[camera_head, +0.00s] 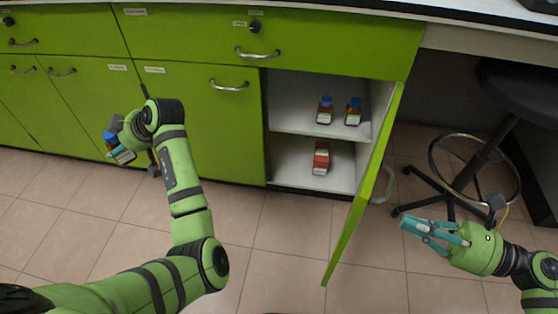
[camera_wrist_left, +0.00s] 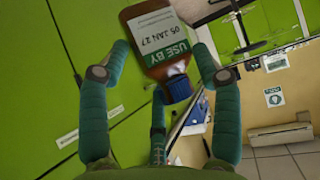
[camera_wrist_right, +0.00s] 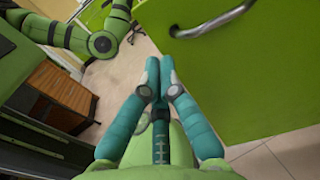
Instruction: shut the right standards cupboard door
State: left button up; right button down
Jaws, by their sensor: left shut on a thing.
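The right standards cupboard door (camera_head: 365,190) is the green door that stands wide open, swung out toward me. Its curved metal handle (camera_head: 387,184) is on its right-hand face. In the right wrist view the door (camera_wrist_right: 260,75) fills the right side, with the handle (camera_wrist_right: 215,24) at the top. My right gripper (camera_head: 408,225) is to the right of the door, apart from it, its fingers together and empty; they show in the right wrist view (camera_wrist_right: 158,75). My left gripper (camera_head: 113,147) is far left, shut on a brown bottle (camera_wrist_left: 160,35) with a blue cap and a "use by" label.
Inside the open cupboard, two blue-capped bottles (camera_head: 325,110) (camera_head: 353,112) stand on the upper shelf and red-and-white items (camera_head: 321,158) on the lower. A black stool (camera_head: 480,150) with a ring footrest stands right of the door. Tiled floor (camera_head: 270,260) is clear before the cupboard.

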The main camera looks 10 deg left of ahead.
aim_at(366, 202)
pick_arm(q)
jog(key=shift+r, duration=0.1)
pick_arm(e)
jog(key=x, duration=0.6)
jog(key=shift+a, duration=0.25)
jog(key=shift+w, duration=0.1)
